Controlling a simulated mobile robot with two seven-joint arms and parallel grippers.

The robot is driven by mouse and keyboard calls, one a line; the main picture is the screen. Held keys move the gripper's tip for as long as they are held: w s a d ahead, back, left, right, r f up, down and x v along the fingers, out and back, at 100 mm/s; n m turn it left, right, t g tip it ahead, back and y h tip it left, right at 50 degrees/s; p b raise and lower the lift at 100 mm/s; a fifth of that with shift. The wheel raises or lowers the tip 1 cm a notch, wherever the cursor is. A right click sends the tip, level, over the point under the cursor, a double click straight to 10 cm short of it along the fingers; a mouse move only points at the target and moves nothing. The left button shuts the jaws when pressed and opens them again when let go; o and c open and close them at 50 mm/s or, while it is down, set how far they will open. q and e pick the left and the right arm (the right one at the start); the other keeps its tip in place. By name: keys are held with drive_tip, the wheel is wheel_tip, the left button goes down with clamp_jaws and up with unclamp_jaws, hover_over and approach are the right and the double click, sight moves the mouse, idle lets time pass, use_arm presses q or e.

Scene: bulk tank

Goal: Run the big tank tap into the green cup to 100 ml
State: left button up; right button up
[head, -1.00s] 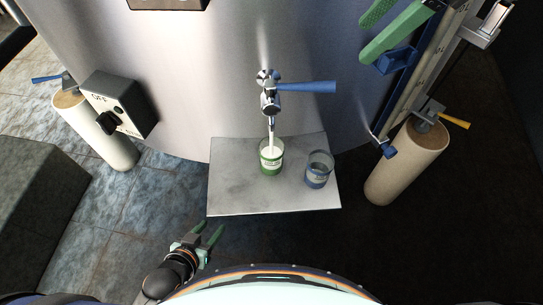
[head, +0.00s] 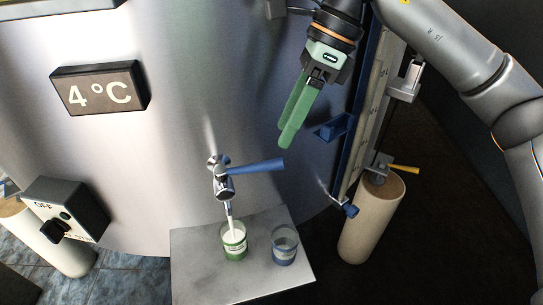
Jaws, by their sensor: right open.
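The big steel tank's tap (head: 222,178) has a blue lever (head: 258,166) pointing right. A white stream runs from its spout into the green cup (head: 234,243), which stands upright on the metal shelf below. White liquid shows in the cup; the exact level is too small to read. A blue cup (head: 285,246) stands just right of it. My right gripper (head: 288,136) has green fingers, is open and empty, and is above and right of the lever, apart from it. My left gripper is out of view.
The shelf (head: 195,275) has free room on its left. A display reading 4 °C (head: 98,87) and a switch box (head: 66,208) are on the left. A blue-edged gauge rail (head: 362,130) and a beige cylinder (head: 371,220) with a yellow-handled valve stand right.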

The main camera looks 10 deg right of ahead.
sight(271, 160)
drive_tip(key=x, duration=0.7)
clamp_jaws()
idle(0.3)
idle(1.0)
